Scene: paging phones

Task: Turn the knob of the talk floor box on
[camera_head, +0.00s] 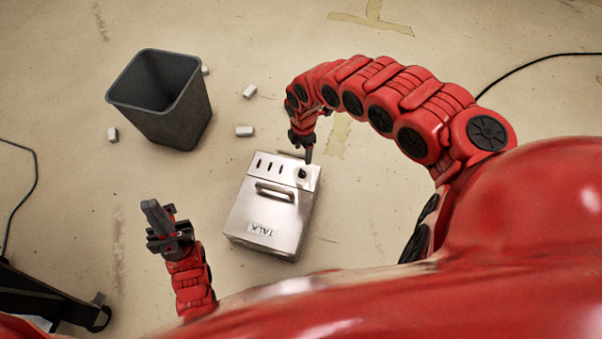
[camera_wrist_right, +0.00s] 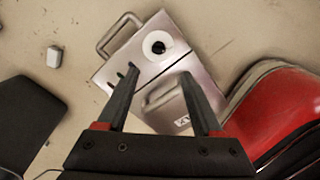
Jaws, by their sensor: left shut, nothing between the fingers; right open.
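The talk floor box (camera_head: 268,215) is a silver metal case lying on the floor, with a handle and a "TALK" label; it also shows in the right wrist view (camera_wrist_right: 125,73). Its black knob (camera_head: 302,174) sits on a white disc at the top right of the box. In the right wrist view the knob (camera_wrist_right: 158,46) lies beyond my fingertips. My right gripper (camera_head: 308,157) is open and close to the knob, with nothing between its fingers (camera_wrist_right: 160,85). My left gripper (camera_head: 155,212) is shut and empty, left of the box and apart from it.
A dark grey bin (camera_head: 185,115) stands behind and left of the box. Several small white blocks lie around it, one between bin and box (camera_head: 244,131). Black cables run along the floor at both sides. A black wheeled stand (camera_head: 45,300) is at lower left. Floor right of the box is clear.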

